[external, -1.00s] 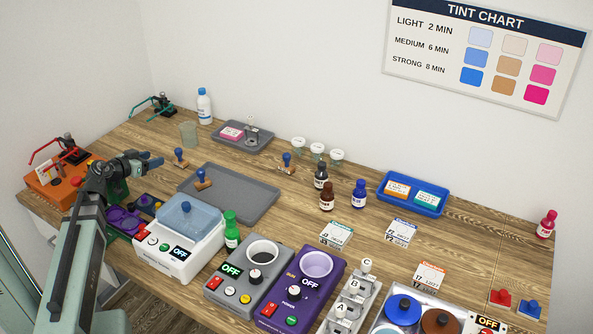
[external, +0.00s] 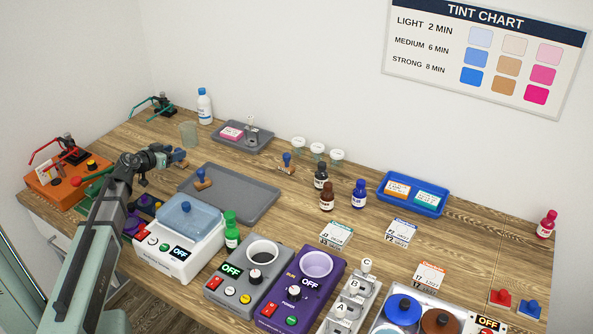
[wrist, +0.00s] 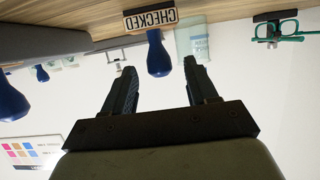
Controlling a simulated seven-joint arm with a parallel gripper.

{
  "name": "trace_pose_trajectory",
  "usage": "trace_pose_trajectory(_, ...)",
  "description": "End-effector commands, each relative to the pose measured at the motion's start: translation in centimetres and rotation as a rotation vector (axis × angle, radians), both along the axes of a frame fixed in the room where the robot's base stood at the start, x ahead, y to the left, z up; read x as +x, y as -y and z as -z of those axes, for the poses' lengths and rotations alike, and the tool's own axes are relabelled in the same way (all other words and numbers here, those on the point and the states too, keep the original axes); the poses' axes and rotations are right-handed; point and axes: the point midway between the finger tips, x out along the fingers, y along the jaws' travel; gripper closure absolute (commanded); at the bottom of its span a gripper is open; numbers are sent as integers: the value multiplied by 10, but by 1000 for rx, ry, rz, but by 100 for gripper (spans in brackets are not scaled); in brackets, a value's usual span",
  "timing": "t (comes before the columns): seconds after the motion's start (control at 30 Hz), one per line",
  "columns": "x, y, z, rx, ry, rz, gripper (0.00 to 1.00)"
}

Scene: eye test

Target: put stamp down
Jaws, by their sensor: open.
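A stamp with a blue handle (wrist: 158,58) and a wooden base marked CHECKED (wrist: 150,19) stands upright on the table in the wrist view, which is upside down. My gripper (wrist: 160,68) is open, and the handle shows between its fingertips. I cannot tell whether they touch it. In the external view my gripper (external: 179,157) is at this stamp and hides much of it. A second blue-handled stamp (external: 203,179) stands at the left part of the grey mat (external: 240,196). A third stamp (external: 287,162) stands farther back on the table.
A clear beaker (external: 189,134) and a white bottle (external: 204,106) stand behind my gripper. A small grey tray (external: 262,137) is to their right. A white device with a blue lid (external: 186,214) stands in front. Most of the grey mat is bare.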

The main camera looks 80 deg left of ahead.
Motion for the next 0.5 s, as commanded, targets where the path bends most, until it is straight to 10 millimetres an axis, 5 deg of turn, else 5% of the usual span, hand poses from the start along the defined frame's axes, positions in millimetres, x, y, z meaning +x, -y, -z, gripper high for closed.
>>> trace_pose_trajectory(0.2, 18, -19, 10, -1, -1, 0, 42)
trace_pose_trajectory(0.5, 19, -19, 10, 0, 0, 0, 47)
